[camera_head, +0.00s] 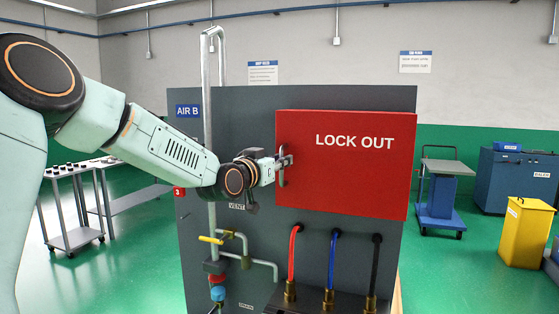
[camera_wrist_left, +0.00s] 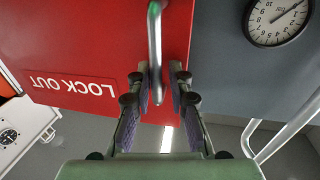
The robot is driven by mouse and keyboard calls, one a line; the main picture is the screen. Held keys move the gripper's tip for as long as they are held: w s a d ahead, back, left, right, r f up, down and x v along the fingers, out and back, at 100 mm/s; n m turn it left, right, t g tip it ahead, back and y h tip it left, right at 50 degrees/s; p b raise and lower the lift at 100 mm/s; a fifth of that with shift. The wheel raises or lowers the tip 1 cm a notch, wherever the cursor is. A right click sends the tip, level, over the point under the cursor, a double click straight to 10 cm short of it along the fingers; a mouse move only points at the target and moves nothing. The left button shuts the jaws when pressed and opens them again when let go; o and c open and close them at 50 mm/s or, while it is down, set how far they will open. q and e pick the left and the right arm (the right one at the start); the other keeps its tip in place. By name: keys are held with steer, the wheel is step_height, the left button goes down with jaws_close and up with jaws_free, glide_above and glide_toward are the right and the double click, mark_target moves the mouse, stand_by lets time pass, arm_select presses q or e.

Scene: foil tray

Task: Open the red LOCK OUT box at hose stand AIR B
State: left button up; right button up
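The red LOCK OUT box (camera_head: 345,175) is mounted on the grey panel of the AIR B stand. Its front looks shut in the head view. A metal bar handle (camera_head: 282,165) stands upright near its left edge. My left gripper (camera_head: 284,161) is at this handle. In the left wrist view the handle (camera_wrist_left: 155,50) runs between the two fingers of my left gripper (camera_wrist_left: 160,75). The fingers are apart, with a visible gap on the handle's right side; the left finger is close to it, and contact cannot be told. My right gripper is not in view.
Below the box, red, blue and black hoses (camera_head: 333,262) hang at the panel. A yellow-handled valve (camera_head: 211,240) and pipes are at its left. A gauge (camera_wrist_left: 277,20) shows in the wrist view. A cart (camera_head: 440,200) and yellow bin (camera_head: 526,232) stand behind right.

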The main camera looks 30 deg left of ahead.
arm_select(q)
steer(key=shift+w+d+f, duration=0.1)
steer(key=shift+w+d, duration=0.1)
steer(key=shift+w, duration=0.1)
steer(key=shift+c, duration=0.4)
steer(key=shift+s, duration=0.15)
jaws_close()
